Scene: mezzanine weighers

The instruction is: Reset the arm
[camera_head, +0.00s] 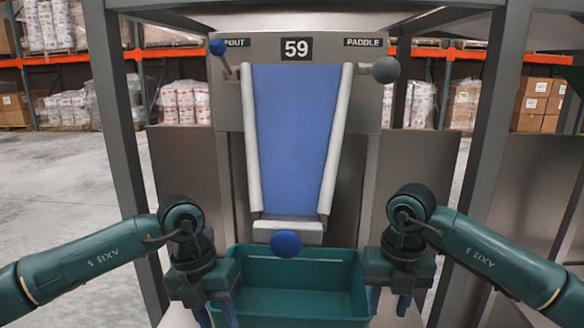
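My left gripper (216,313) points down at the left end of a teal bin (290,304). Its two blue fingers are apart, with nothing visible between them. My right gripper (389,303) points down at the bin's right end, its blue fingers also apart and nothing seen between them. Both arms are bent and roughly mirror each other. The grippers hide the bin's side rims, so I cannot tell whether the fingers touch them. The bin's visible inside looks empty.
A weigher with sign 59 (296,48) has a blue chute (294,130) above the bin. A blue ball knob (285,243) is at the chute's foot. A small blue knob (217,47) and a grey knob (386,70) are at the top. Metal posts (112,110) flank it.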

